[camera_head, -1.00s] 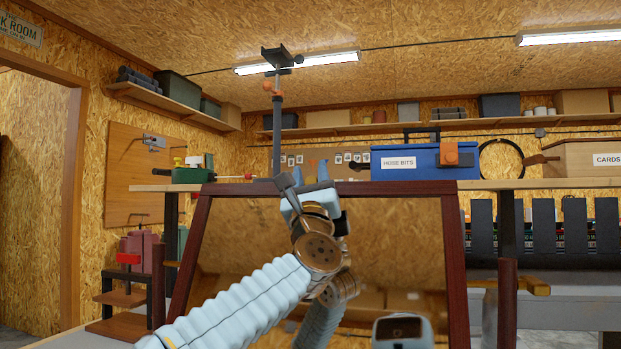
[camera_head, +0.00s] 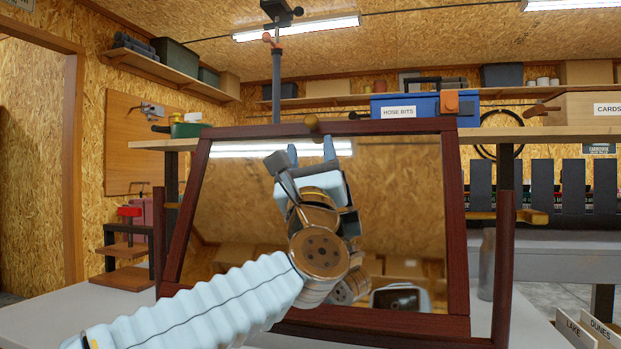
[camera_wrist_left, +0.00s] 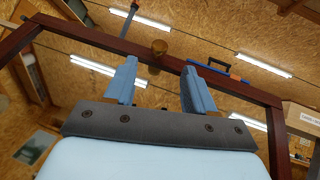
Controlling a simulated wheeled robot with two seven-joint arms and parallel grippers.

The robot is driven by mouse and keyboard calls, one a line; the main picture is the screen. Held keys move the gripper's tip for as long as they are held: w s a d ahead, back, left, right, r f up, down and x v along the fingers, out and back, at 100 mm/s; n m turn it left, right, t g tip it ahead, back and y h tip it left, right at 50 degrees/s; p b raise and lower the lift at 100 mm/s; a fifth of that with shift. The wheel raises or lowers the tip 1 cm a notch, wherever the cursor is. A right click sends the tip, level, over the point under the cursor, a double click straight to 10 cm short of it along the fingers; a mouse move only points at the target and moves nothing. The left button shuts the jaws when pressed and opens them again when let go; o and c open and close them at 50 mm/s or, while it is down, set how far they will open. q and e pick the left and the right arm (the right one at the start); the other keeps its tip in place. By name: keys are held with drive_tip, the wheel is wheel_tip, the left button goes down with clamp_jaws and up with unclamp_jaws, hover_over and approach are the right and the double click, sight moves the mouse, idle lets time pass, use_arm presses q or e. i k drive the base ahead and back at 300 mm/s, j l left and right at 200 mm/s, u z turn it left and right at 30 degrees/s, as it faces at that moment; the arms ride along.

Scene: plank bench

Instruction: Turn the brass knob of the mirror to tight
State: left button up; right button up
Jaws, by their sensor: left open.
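The mirror (camera_head: 225,235) stands upright on the bench in a dark red wooden frame. I cannot make out any tightness marking on the knob. My right gripper is not in view.
Wooden side posts (camera_head: 503,250) flank the mirror. A plank shelf (camera_head: 560,134) behind it carries a blue hose bits box (camera_head: 420,106) and a green can (camera_head: 188,127).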

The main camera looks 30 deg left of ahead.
sight(530, 216)
drive_tip(key=k+l, duration=1.15)
drive_tip(key=k, duration=0.15)
